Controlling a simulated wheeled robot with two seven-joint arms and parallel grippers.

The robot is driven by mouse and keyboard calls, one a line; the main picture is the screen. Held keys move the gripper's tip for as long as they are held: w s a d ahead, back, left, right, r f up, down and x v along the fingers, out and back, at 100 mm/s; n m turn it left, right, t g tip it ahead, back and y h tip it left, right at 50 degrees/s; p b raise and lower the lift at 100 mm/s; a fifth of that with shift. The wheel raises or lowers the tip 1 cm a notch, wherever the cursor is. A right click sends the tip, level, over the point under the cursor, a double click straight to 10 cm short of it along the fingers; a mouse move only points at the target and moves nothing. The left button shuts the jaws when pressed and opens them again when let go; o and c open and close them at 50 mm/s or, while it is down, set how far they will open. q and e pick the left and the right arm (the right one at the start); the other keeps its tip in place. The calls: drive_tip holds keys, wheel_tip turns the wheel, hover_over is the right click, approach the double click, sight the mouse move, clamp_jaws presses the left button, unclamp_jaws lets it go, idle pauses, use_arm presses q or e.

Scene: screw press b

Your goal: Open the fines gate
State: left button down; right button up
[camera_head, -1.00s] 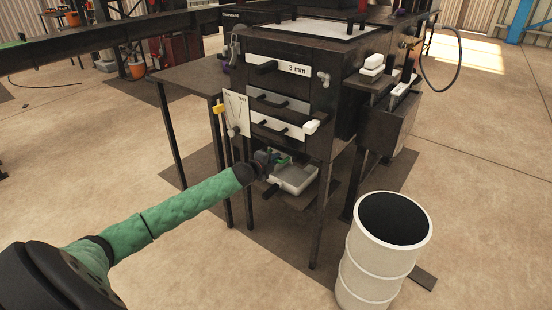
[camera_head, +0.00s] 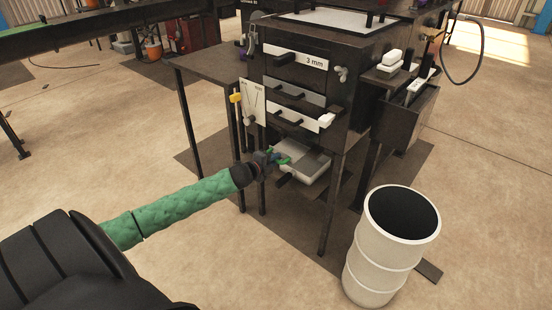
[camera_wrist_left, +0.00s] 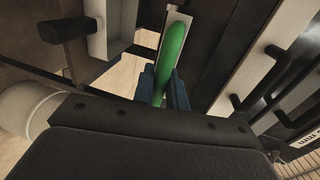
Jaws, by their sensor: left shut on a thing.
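The black screening cabinet (camera_head: 340,70) stands on legs at the centre, with drawer fronts and a label reading "3 mm". My left gripper (camera_head: 268,159) is low at the cabinet's front left, below the lowest drawer. It is shut on a green handle (camera_head: 283,159). In the left wrist view the green handle (camera_wrist_left: 174,50) runs up from between the blue fingers of the left gripper (camera_wrist_left: 161,92). A pale tray (camera_head: 312,174) sits under the cabinet beside the gripper. I cannot tell how far the gate is open. My right gripper is out of view.
A white drum (camera_head: 380,262) with a dark top stands front right. A side table (camera_head: 208,72) adjoins the cabinet's left. A small panel (camera_head: 252,100) with a pointer hangs above the gripper. Cabinet legs (camera_head: 332,205) stand close by.

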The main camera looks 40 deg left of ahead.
use_arm(q)
drive_tip(key=c, duration=1.5)
unclamp_jaws()
drive_tip(key=shift+s, duration=0.1)
drive_tip(key=shift+v, duration=3.8)
